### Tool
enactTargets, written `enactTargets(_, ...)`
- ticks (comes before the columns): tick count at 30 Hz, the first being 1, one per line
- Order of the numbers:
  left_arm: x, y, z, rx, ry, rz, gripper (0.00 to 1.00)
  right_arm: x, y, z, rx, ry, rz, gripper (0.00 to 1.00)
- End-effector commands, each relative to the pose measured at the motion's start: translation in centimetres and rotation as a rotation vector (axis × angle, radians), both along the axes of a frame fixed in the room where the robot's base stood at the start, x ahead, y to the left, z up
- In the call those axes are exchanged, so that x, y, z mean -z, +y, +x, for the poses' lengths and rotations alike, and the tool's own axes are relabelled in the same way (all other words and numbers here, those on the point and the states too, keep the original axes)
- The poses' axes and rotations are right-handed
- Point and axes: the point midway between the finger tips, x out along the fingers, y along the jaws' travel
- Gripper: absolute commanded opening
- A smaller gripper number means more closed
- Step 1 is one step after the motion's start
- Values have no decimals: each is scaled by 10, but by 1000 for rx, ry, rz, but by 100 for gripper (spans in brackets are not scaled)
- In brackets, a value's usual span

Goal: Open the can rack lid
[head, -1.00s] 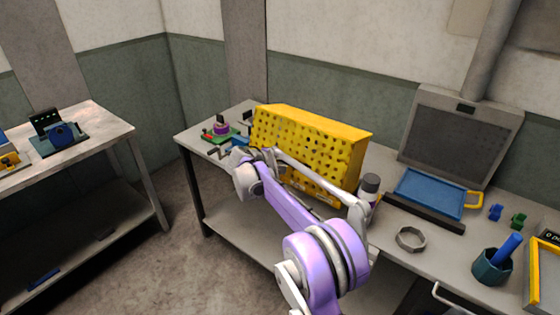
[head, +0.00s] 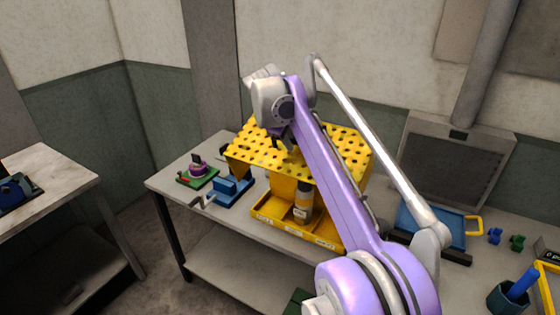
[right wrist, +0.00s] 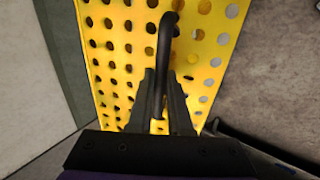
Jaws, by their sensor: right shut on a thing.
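The yellow perforated lid (head: 347,150) of the can rack (head: 283,188) is raised and stands out over the rack's front, tilted. Below it the rack's open front shows, with labels along its lower edge and a can (head: 302,204) inside. My right gripper (head: 286,146) is at the lid's front part, under my purple arm. In the right wrist view its dark fingers (right wrist: 163,96) are shut on the black curved handle (right wrist: 165,55) of the lid. My arm hides part of the lid and the rack's right side. My left gripper is not in view.
A blue vice-like tool (head: 234,190) and a green board with a purple part (head: 198,175) lie left of the rack. A blue tray (head: 455,232), small clamps and a cup (head: 507,296) stand to the right. The wall is behind.

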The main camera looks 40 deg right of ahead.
Motion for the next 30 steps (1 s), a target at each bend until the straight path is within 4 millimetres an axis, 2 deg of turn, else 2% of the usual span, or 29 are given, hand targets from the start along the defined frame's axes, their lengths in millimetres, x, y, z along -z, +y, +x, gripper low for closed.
enactTargets(1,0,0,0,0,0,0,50,-9,-10,4,4,13,34,0)
enactTargets(3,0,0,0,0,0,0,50,-17,-16,7,1,14,34,0)
enactTargets(12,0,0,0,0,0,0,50,-42,-43,18,0,15,31,0)
enactTargets(19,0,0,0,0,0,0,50,-50,-54,22,2,15,30,0)
enactTargets(30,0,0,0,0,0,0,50,-53,-57,23,1,17,30,0)
